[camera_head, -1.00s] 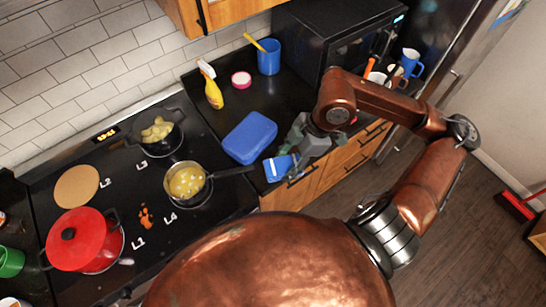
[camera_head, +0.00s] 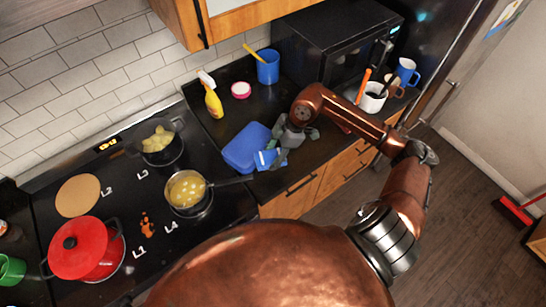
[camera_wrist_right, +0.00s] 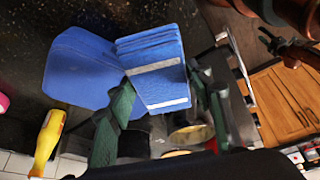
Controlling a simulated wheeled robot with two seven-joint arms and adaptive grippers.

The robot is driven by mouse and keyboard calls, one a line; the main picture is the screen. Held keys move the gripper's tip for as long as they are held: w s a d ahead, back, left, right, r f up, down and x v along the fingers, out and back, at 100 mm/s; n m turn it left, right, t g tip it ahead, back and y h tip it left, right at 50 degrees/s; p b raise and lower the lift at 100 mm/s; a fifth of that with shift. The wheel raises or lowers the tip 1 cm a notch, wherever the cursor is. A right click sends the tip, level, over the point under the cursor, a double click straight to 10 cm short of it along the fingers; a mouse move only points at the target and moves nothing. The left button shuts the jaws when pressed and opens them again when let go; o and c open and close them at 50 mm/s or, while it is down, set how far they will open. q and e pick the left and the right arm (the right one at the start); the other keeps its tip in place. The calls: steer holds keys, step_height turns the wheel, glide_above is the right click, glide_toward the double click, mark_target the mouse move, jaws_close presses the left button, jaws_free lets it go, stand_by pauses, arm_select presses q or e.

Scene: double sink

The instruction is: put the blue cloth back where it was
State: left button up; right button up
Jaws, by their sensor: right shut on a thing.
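The blue cloth (camera_head: 264,159), folded with white stripes, is held in my right gripper (camera_head: 283,148) above the counter's front edge. In the right wrist view, the cloth (camera_wrist_right: 158,68) sits between the two green-grey fingers of the gripper (camera_wrist_right: 163,92). In that view it overlaps the edge of a blue box (camera_wrist_right: 78,68); I cannot tell whether they touch. In the head view, the blue box (camera_head: 241,150) lies on the dark counter just left of the cloth. My left gripper does not show.
A stove holds a yellow-filled pan (camera_head: 187,189), whose handle points at the cloth, and a red pot (camera_head: 84,248). A yellow spray bottle (camera_head: 212,100), a blue cup (camera_head: 268,67) and a microwave (camera_head: 332,55) stand behind. The counter below the microwave has free room.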

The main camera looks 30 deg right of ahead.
steer(key=shift+f, duration=0.9)
steer(key=shift+f, duration=0.6)
steer(key=o, duration=1.1)
steer(key=shift+o, duration=0.2)
steer(key=shift+r, duration=0.3)
steer(key=b+v, duration=0.1)
steer(key=v, duration=1.1)
steer(key=shift+r, duration=0.35)
